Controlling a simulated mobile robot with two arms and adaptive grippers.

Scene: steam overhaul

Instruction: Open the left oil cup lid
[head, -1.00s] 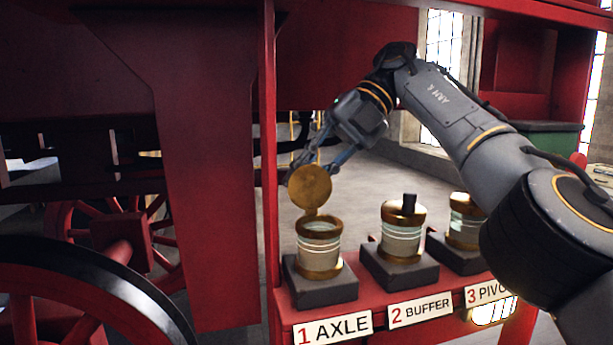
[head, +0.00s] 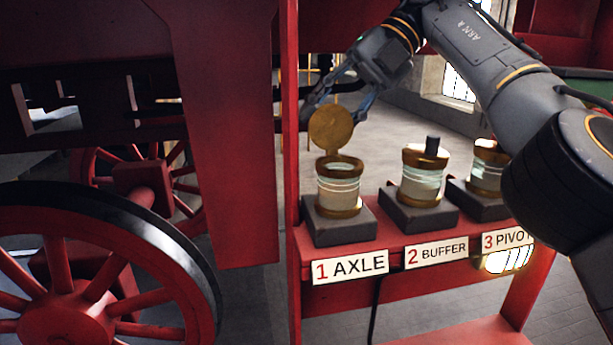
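The left oil cup (head: 338,190), marked 1 AXLE, stands upright on a dark block on the red shelf. Its round brass lid (head: 331,128) stands up on edge at the back of the rim, so the cup is open. My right gripper (head: 337,108) is behind and above the lid, its fingers partly hidden by it. The fingers look spread; I cannot tell whether they touch the lid. My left gripper is not in view.
The BUFFER cup (head: 422,176) and PIVOT cup (head: 487,166) stand to the right on the red shelf (head: 390,238). A red post (head: 290,130) rises close to the left of the cups. A large red wheel (head: 100,270) is at the lower left.

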